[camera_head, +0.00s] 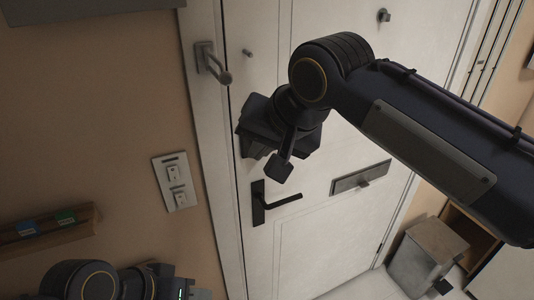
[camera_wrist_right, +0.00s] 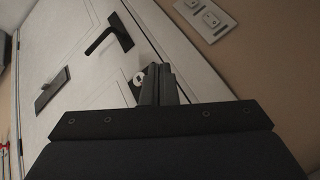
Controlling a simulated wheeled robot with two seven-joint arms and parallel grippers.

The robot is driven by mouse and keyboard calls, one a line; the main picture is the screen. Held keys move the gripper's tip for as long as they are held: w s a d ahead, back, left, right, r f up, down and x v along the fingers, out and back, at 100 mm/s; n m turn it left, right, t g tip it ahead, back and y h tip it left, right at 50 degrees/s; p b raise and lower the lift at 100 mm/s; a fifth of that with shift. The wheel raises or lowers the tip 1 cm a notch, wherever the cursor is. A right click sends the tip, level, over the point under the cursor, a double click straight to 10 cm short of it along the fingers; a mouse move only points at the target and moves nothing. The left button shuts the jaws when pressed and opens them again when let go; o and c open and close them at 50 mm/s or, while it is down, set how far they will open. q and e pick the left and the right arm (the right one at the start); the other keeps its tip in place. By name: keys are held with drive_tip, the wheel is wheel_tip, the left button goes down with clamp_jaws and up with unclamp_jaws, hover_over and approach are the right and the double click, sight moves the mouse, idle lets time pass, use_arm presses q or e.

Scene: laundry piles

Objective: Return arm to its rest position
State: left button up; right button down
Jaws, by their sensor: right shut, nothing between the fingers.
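My right arm comes in from the right across the white door (camera_head: 310,240) in the head view. My right gripper (camera_head: 246,138) is in front of the door, above the black lever handle (camera_head: 262,204) in the picture. In the right wrist view, the gripper (camera_wrist_right: 158,70) is shut and empty. Its fingertips are close to a round lock (camera_wrist_right: 138,79) on the door; I cannot tell whether they touch. The lever handle (camera_wrist_right: 108,34) is apart from the fingers. My left arm shows at the bottom left of the head view; its gripper's fingers are not visible.
A metal latch (camera_head: 212,64) sits on the frame at upper left. A switch plate (camera_head: 176,182) is on the tan wall. A mail slot (camera_head: 360,177) is on the door. A wooden rack (camera_head: 45,230) is at left, a grey box (camera_head: 427,257) at lower right.

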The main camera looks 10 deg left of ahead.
drive_tip(key=s+d+f+m+h+b, duration=0.1)
drive_tip(key=d+f, duration=0.3)
drive_tip(key=d, duration=0.6)
drive_tip(key=s+d+f+h, duration=0.1)
drive_tip(key=d+f, duration=0.3)
drive_tip(key=d, duration=0.6)
drive_tip(key=s+d+f+m+t+b, duration=0.1)
drive_tip(key=s+d+f+m, duration=0.1)
drive_tip(key=s+d+f, duration=1)
wheel_tip(320, 180, down, 4)
drive_tip(key=shift+s+f, duration=0.15)
drive_tip(key=shift+s, duration=0.95)
